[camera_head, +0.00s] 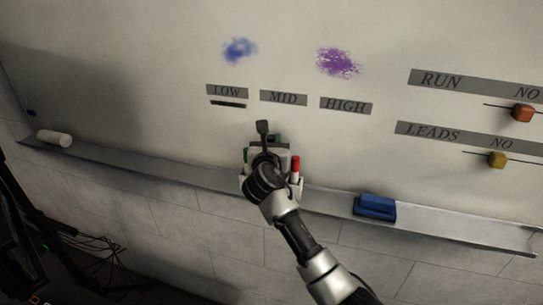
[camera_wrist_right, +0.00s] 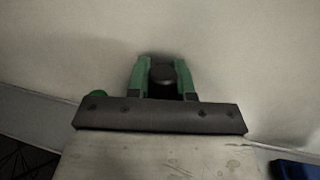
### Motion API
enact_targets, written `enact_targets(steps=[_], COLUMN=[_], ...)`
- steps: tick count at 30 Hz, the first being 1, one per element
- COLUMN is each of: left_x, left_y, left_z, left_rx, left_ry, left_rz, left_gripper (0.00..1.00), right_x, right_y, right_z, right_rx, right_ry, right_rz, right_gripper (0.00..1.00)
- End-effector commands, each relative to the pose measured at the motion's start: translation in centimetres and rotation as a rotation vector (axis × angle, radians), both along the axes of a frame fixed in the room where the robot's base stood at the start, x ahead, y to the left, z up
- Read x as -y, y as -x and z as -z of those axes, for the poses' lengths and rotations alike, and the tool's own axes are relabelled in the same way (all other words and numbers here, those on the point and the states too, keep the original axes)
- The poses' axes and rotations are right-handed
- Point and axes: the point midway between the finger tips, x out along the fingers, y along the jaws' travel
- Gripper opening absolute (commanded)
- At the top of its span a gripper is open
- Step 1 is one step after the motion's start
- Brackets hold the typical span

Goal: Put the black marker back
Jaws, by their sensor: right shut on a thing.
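The black marker (camera_wrist_right: 162,72) shows its dark round end between the two green fingers of my right gripper (camera_wrist_right: 164,80) in the right wrist view. The fingers are closed on its sides. In the head view my right gripper (camera_head: 268,143) is in front of the whiteboard, over a pale marker holder (camera_head: 297,184) on the tray, and hides most of it. A red marker (camera_head: 295,164) stands upright at the holder's right side. A green marker (camera_head: 246,155) shows at its left. The black marker's lower end is hidden. My left gripper is not in view.
A grey tray (camera_head: 330,197) runs along the board's bottom. A blue eraser (camera_head: 375,206) sits on it to the right, a white cylinder (camera_head: 54,138) at the far left. A dark stroke (camera_head: 228,104) lies under LOW. Orange (camera_head: 522,113) and yellow (camera_head: 497,159) sliders are at right.

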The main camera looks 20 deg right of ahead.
Motion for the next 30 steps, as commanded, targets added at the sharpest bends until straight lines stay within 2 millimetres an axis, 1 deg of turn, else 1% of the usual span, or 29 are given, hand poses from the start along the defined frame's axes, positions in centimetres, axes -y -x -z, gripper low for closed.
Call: enact_targets(steps=[6, 9, 18, 22, 23, 24, 27, 30], left_x=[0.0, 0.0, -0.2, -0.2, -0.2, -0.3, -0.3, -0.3], left_y=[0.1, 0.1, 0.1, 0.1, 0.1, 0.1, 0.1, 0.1], left_z=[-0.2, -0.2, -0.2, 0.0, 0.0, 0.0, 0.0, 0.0], left_rx=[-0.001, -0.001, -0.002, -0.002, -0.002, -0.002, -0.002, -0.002], left_ry=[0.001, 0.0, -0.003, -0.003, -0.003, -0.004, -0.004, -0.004], left_rz=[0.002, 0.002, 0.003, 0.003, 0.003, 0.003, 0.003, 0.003], left_gripper=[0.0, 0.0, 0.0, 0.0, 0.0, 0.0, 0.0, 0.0], right_x=[0.0, 0.0, 0.0, 0.0, 0.0, 0.0, 0.0, 0.0], right_y=[0.0, 0.0, 0.0, 0.0, 0.0, 0.0, 0.0, 0.0], right_z=[3.4, 4.5, 4.7, 5.1, 5.0, 5.0, 5.0, 5.0], right_rx=[-0.006, -0.004, -0.001, -0.002, -0.002, -0.001, -0.001, -0.001], right_ry=[0.001, 0.001, 0.001, 0.001, 0.001, 0.001, 0.001, 0.001], right_rz=[0.001, 0.0, 0.0, 0.0, 0.0, 0.0, 0.0, 0.0], right_gripper=[0.0, 0.0, 0.0, 0.0, 0.25, 0.31, 0.46, 0.47])
